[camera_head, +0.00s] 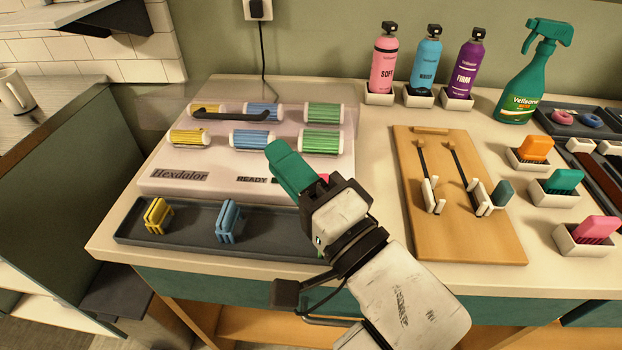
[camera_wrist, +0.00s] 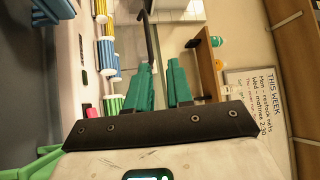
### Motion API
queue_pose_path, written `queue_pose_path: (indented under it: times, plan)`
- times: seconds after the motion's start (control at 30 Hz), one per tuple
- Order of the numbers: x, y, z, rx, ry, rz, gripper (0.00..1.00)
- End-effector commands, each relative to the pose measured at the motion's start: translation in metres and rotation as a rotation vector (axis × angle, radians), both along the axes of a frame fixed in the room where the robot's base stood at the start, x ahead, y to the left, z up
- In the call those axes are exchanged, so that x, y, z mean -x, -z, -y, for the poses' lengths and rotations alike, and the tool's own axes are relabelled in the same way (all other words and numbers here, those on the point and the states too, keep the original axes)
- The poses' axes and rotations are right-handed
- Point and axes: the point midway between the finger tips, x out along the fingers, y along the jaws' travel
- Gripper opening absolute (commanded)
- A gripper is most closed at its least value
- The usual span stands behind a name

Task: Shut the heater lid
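The heater (camera_head: 222,182), a pale box marked Hexdolor, stands on the counter with yellow, blue and green rollers on top. Its clear lid (camera_head: 160,112) appears raised above the rollers; its exact angle is hard to tell. The lid's dark bar handle (camera_head: 230,115) shows in front of the back rollers. My gripper (camera_head: 290,165) is over the heater's right front, below and right of the handle in the head view. In the wrist view its two teal fingers (camera_wrist: 160,85) are a little apart, with the dark handle (camera_wrist: 151,38) beyond them. I see nothing held.
A dark tray (camera_head: 185,225) with yellow and blue clips lies before the heater. A wooden board (camera_head: 465,215) with two tools is to the right. Pink, blue and purple bottles (camera_head: 426,65) and a green spray bottle (camera_head: 525,85) stand behind. Clip holders (camera_head: 583,238) are at far right.

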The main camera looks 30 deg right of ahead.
Motion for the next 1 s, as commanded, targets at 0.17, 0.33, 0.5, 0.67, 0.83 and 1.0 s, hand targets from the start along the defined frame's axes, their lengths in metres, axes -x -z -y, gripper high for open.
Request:
queue_pose_path:
  times: [0.17,0.33,0.5,0.67,0.83,1.0]
  plan:
    - [0.021,-0.004,0.003,0.003,-0.002,-0.003,0.21]
    - [0.035,-0.004,0.006,0.001,0.000,0.000,0.21]
    - [0.044,-0.003,0.006,0.000,-0.003,0.000,0.21]
    - [0.046,-0.003,0.006,0.000,-0.005,0.003,0.21]
    - [0.046,-0.002,0.006,0.000,-0.005,0.003,0.21]
    - [0.046,-0.010,0.006,0.000,-0.005,0.003,0.07]
